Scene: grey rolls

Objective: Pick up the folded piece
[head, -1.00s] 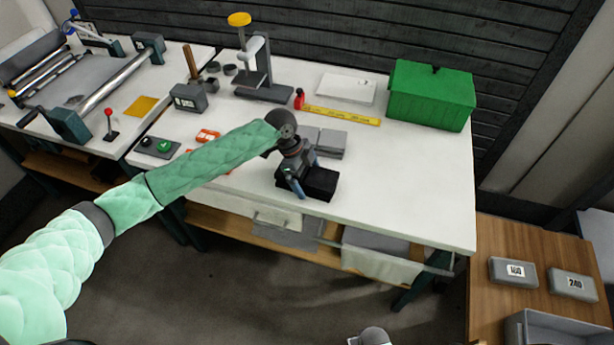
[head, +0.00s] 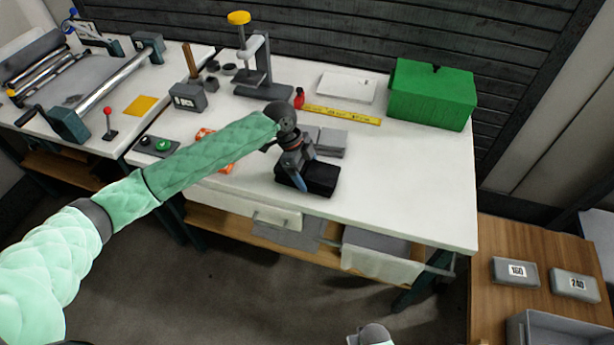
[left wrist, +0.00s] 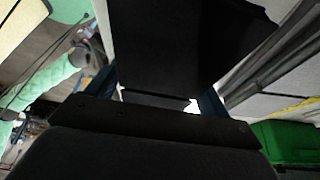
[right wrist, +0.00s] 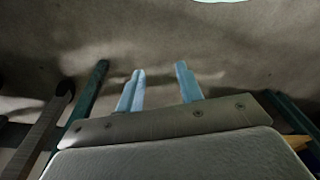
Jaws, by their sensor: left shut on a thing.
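A black folded piece (head: 320,178) is at the front part of the white worktable, under my left gripper. My left gripper (head: 294,184) is shut on it, with one blue finger showing at its near left side. In the left wrist view the black piece (left wrist: 185,45) fills the space ahead of the jaws (left wrist: 158,97); the wrist body hides much of the grip. I cannot tell whether the piece touches the tabletop. My right gripper (right wrist: 159,85) is open and empty, with its two light blue fingers apart over the floor.
Grey stacked sheets (head: 330,143) lie just behind the black piece. A yellow ruler (head: 342,115), a green box (head: 432,95), a press (head: 262,75) and a grey weight block (head: 188,98) stand farther back. The tabletop (head: 420,190) to the right is clear.

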